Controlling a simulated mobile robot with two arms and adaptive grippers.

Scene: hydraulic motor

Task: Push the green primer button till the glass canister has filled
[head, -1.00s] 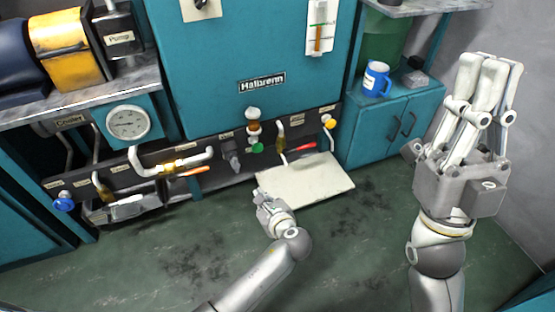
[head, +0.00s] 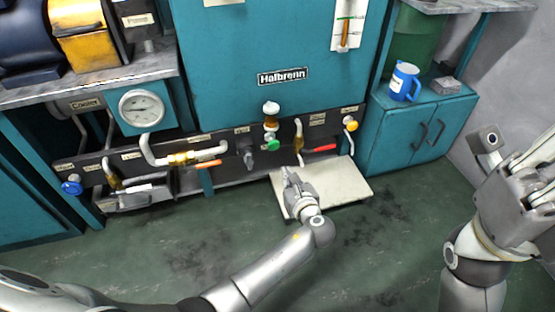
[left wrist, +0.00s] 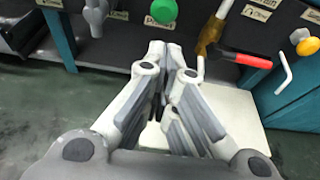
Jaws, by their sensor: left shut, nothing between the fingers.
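The green primer button (head: 273,144) is on the dark panel below the Halbrenn plate, and it also shows at the top of the left wrist view (left wrist: 163,11). Just above it is a small canister (head: 270,124) with a white cap and an amber part; its fill level is too small to tell. My left gripper (head: 290,175) is shut and empty, below and slightly right of the button in the picture, apart from it. Its fingers (left wrist: 168,50) point toward the panel. My right gripper (head: 518,180) is at the right edge, partly cut off, away from the panel.
A red-handled valve (head: 319,148) is right of the button and a grey valve (head: 247,157) left of it. A pale board (head: 345,187) lies under my left gripper. A blue mug (head: 404,82) stands on the right cabinet. The floor in front is clear.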

